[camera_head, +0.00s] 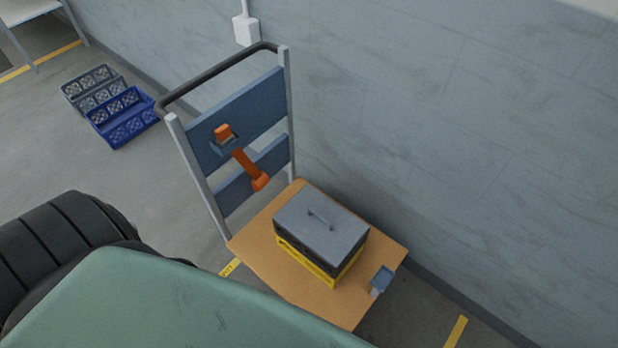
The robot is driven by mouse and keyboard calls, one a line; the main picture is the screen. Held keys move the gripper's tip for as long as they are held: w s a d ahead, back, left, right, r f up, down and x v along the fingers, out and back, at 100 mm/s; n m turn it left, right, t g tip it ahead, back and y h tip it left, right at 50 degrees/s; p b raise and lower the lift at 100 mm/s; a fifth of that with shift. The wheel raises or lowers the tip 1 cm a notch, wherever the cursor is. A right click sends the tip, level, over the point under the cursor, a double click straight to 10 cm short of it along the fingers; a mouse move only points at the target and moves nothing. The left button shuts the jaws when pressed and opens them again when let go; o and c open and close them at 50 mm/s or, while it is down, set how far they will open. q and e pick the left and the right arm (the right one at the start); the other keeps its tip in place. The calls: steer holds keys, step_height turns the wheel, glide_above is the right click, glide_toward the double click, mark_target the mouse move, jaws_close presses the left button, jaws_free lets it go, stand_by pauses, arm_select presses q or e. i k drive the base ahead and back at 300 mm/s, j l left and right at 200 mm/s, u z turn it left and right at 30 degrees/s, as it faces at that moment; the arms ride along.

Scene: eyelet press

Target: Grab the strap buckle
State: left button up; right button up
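An orange strap (247,166) hangs on the blue back panels of a platform cart. Near its upper end is a small blue-grey piece (226,147) with an orange top, which looks like the strap buckle. The strap's lower end is a wider orange piece (261,182) over the lower panel. Another small blue-grey fitting (381,280) sits at the right edge of the cart's deck; I cannot tell whether it belongs to the strap. Neither of my grippers is in view.
The cart's wooden deck (257,250) carries a grey-lidded, black and yellow toolbox (318,230). The cart stands close to a grey wall (450,120). Blue (125,118) and grey (92,83) crates stand on the floor at left. Open floor lies between them and the cart.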

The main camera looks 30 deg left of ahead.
mark_target(224, 136)
steer(key=u, duration=1.6)
steer(key=i+j, duration=0.1)
steer(key=j, duration=0.2)
steer(key=i+j, duration=0.1)
steer(key=j, duration=0.15)
steer(key=i+j, duration=0.1)
steer(key=j, duration=0.2)
